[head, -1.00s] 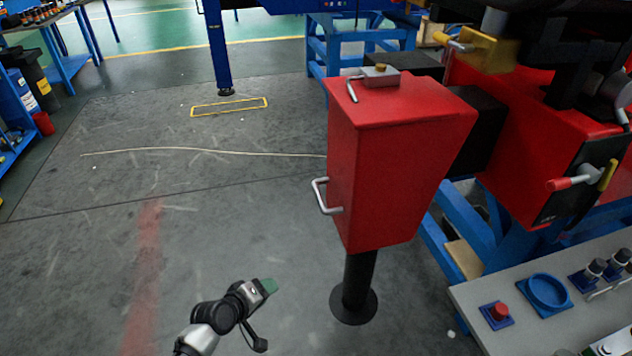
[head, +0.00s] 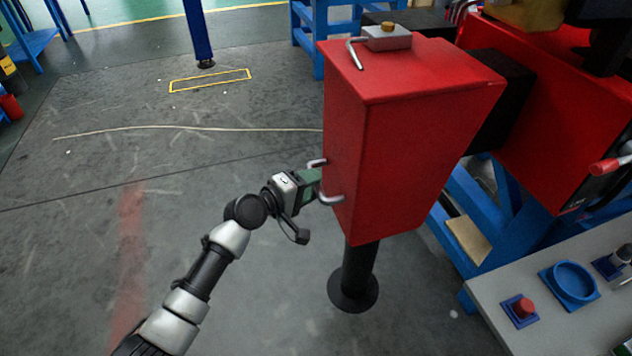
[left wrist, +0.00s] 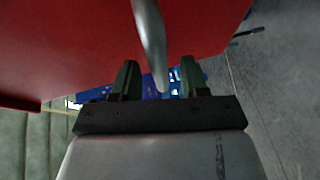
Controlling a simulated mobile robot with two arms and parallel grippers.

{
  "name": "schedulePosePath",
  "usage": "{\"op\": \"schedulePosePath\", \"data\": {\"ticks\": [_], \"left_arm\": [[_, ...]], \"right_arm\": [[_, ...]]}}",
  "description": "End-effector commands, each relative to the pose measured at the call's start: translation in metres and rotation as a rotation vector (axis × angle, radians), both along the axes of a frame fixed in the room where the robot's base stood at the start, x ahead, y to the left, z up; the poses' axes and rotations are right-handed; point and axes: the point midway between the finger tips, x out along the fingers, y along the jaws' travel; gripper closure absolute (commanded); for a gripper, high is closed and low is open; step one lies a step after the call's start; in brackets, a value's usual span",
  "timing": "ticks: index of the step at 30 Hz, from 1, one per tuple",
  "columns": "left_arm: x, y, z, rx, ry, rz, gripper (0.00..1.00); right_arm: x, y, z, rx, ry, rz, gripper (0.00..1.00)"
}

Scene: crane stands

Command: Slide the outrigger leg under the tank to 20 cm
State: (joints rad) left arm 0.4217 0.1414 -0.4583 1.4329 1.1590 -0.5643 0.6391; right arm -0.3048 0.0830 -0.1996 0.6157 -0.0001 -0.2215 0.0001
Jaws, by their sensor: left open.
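A red tapered box (head: 405,135) stands above a black round leg (head: 361,262) with a disc foot (head: 353,292) on the floor. The box joins a black beam (head: 505,95) on its right. A silver bar handle (head: 334,199) sits on the box's left face. My left gripper (head: 313,184) is at this handle, fingers open and pointing at the box. In the left wrist view, the handle (left wrist: 148,40) runs down between the two green-tipped fingers of my gripper (left wrist: 159,78), with space on both sides. Contact is not clear. My right gripper is not in view.
A grey panel (head: 500,292) with a red button (head: 522,307) and a blue ring (head: 570,283) is at lower right. A yellow floor rectangle (head: 210,81) lies near a blue post (head: 197,30). The floor left of the box is clear apart from a pale cord (head: 190,127).

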Motion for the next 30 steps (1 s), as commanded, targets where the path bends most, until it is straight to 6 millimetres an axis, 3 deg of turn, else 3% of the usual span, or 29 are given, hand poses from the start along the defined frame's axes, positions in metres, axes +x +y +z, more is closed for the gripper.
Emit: {"op": "schedulePosePath", "data": {"ticks": [6,15,24,30], "left_arm": [[0.013,-0.014,-0.004,0.0,0.0,0.001,0.56],[0.014,-0.015,-0.004,0.001,-0.001,0.001,0.56],[0.014,-0.015,-0.004,0.001,-0.001,0.002,1.0],[0.013,-0.015,-0.005,0.002,0.0,0.002,1.0]], "right_arm": [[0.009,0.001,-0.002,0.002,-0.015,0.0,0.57],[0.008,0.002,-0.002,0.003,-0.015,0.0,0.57],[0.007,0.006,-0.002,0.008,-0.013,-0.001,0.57],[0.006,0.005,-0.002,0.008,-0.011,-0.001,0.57]]}}
